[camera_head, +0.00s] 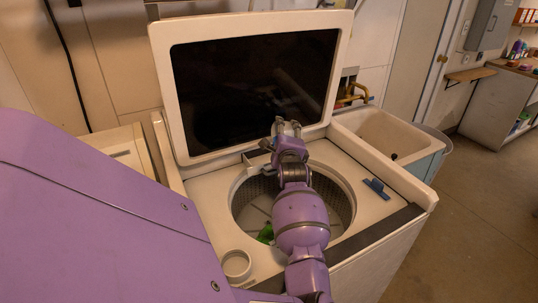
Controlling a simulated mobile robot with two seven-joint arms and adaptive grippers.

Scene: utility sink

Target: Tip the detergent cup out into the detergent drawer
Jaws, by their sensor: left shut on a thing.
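My left gripper (288,127) is at the back of the washing machine's top, in front of the raised lid. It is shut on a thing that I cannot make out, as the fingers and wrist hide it. A small grey box-like part, which looks like the detergent drawer (257,159), is at the back edge of the top, just left of and below the gripper. My wrist covers part of that area. A round, pale, open-topped cup (237,264) stands upright on the front left corner of the machine, apart from the gripper. My right gripper is out of view.
The raised lid (335,90) with its dark panel stands behind the gripper. The drum opening (343,195) lies under my forearm, with a green item (265,233) inside. A blue object (376,188) lies on the right of the top. A utility sink (400,133) is beyond.

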